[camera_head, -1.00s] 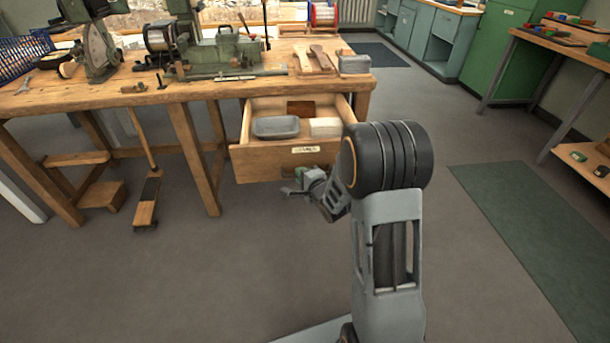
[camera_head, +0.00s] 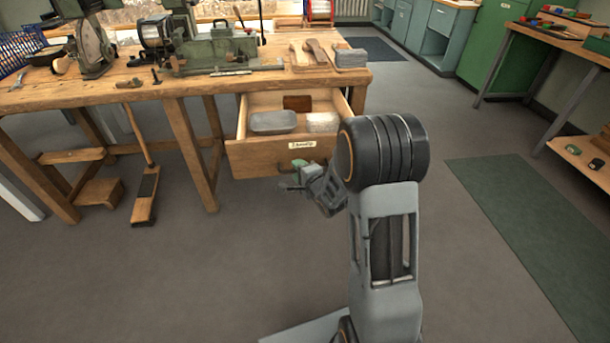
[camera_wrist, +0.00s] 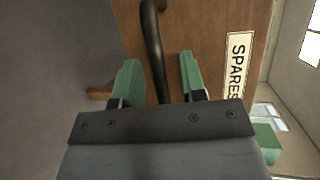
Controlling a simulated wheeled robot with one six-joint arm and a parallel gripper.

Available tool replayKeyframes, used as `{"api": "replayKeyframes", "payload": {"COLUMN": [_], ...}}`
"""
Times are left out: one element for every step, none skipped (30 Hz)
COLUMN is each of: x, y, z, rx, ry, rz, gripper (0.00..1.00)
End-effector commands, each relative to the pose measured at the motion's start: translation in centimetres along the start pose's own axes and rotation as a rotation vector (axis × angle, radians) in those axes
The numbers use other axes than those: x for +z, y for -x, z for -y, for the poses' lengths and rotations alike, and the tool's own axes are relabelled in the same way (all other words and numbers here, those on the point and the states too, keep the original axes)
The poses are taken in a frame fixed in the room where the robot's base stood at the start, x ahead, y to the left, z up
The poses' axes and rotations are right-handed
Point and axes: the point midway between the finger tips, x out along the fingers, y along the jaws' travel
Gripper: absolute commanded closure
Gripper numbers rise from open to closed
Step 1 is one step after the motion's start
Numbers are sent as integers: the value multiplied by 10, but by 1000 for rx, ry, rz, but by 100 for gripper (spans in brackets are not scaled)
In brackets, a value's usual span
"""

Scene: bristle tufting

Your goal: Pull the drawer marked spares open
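The spares drawer (camera_head: 265,163) stands pulled out from under the wooden workbench, its inside visible in the head view. Its white label (camera_wrist: 237,65) reads SPARES in the wrist view. A dark bar handle (camera_wrist: 153,45) on the drawer front runs between the two green fingers of my gripper (camera_wrist: 158,80). The fingers are apart, with visible gaps beside the handle, so the gripper looks open around it. In the head view my gripper (camera_head: 292,178) is at the drawer's lower front, and the handle cannot be made out there.
The drawer holds a grey tin (camera_head: 273,122), a pale block (camera_head: 322,122) and a brown block (camera_head: 297,103). The workbench (camera_head: 120,92) carries machines and tools. A broom (camera_head: 146,190) leans at its left. The floor (camera_head: 200,270) in front is clear; a green mat (camera_head: 530,220) lies at right.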

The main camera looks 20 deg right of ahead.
Motion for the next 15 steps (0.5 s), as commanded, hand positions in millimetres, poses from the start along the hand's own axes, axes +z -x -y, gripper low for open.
{"api": "replayKeyframes", "payload": {"x": [0,0,-1,0,0,0,0,-1,0,0,-1,-1,-1,0,0], "y": [4,6,11,15,20,28,34,40,50,57,64,73,80,87,85], "z": [1,2,2,2,3,3,3,3,3,3,4,3,3,3,7], "rx": [0,0,0,0,0,0,1,1,0,2,0,1,2,0,6], "ry": [0,0,0,0,0,0,0,0,0,-1,-1,-1,-2,-2,-2], "rz": [-1,-1,-1,-1,-1,-1,-3,-4,-3,-3,-4,-4,-4,-3,1], "gripper": [62,62,62,62,62,62,62,62,62,62,62,62,62,62,62]}}
